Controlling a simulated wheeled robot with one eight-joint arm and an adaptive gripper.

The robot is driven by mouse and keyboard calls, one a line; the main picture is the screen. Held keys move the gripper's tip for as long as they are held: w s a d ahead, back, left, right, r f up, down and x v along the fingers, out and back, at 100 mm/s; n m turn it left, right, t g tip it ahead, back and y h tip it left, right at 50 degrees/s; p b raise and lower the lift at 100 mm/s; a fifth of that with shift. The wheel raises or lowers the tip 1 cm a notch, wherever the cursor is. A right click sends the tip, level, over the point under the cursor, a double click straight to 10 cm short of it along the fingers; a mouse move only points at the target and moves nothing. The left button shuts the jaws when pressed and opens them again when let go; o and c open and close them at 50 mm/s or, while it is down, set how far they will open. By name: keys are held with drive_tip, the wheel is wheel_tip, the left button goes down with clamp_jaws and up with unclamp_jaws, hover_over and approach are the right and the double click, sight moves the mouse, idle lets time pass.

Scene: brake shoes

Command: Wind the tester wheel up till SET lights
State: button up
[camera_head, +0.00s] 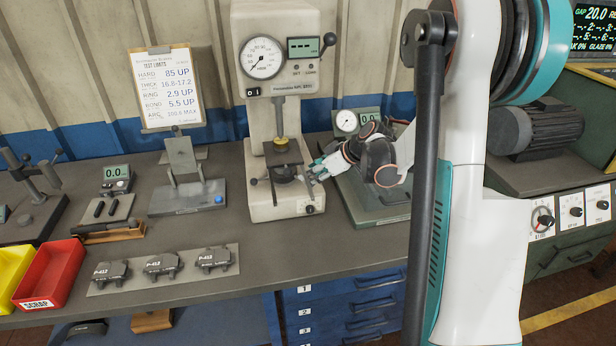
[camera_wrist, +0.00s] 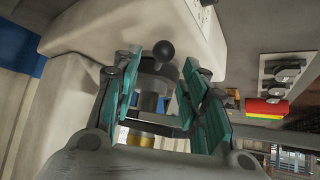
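The tester (camera_head: 262,110) is a pale column with a dial (camera_head: 262,57) and a small display (camera_head: 302,48) showing dashes. Its SET lamp (camera_head: 296,67) looks dark. The tester wheel (camera_head: 283,174) sits low under the plate, partly hidden, with a black ball at its left. My gripper (camera_head: 318,170) is just right of the wheel. In the wrist view, my teal fingers (camera_wrist: 161,85) are apart. A black ball knob (camera_wrist: 163,50) and a metal post show between them, with no clear contact visible. The view looks roughly upside down.
A stand with a small gauge (camera_head: 346,121) is close on the right, beneath my arm. A grey fixture (camera_head: 187,185) stands left of the tester. Brake pads (camera_head: 162,264) lie on a front tray, and a red scrap bin (camera_head: 48,274) is at far left.

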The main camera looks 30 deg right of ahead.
drive_tip(key=v, duration=0.8)
drive_tip(key=shift+r, duration=0.15)
drive_tip(key=shift+s+d, duration=0.1)
drive_tip(key=shift+s, duration=0.05)
